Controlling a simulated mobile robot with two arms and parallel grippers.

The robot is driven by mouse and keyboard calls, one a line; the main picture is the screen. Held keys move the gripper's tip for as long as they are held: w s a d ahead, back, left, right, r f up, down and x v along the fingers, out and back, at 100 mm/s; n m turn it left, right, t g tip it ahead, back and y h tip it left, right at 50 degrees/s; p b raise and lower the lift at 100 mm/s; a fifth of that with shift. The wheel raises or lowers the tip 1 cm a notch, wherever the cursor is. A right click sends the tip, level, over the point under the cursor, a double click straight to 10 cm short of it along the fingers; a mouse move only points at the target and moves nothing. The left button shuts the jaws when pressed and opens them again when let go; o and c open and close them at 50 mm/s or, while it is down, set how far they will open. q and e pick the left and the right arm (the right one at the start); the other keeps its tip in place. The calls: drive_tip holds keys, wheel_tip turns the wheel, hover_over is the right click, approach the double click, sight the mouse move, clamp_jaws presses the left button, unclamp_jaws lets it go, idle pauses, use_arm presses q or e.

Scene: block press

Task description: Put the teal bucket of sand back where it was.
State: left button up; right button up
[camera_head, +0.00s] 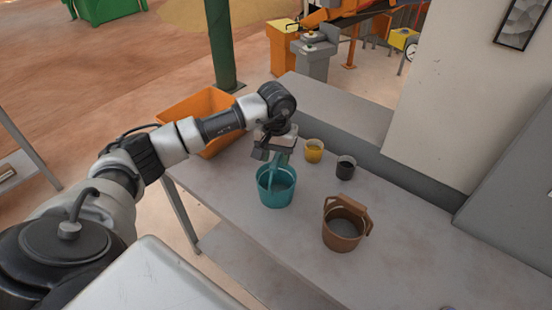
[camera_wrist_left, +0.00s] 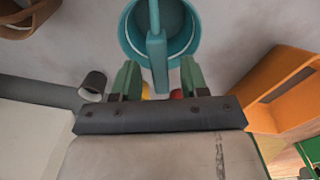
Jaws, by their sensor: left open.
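The teal bucket (camera_head: 275,194) stands upright on the grey table, with its handle raised toward my left gripper. In the left wrist view the bucket (camera_wrist_left: 128,38) is at the top centre, and its contents look grey. My left gripper (camera_head: 277,158) is just above the bucket's far side. In the left wrist view its two green fingers (camera_wrist_left: 158,70) are spread, with the teal handle (camera_wrist_left: 156,50) between them and visible gaps on both sides. My right gripper does not show in either view.
A brown bucket (camera_head: 341,236) stands to the right on the table (camera_head: 300,262). A yellow cup (camera_head: 313,152) and a dark cup (camera_head: 345,169) stand behind. An orange bin (camera_head: 190,106) is at the table's left end. A wall (camera_head: 470,90) rises at the back right.

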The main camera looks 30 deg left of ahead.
use_arm(q)
wheel_tip(320, 180, up, 11)
drive_tip(key=b, duration=0.2)
drive_tip(key=shift+b, duration=0.4)
drive_tip(key=shift+f, duration=0.1)
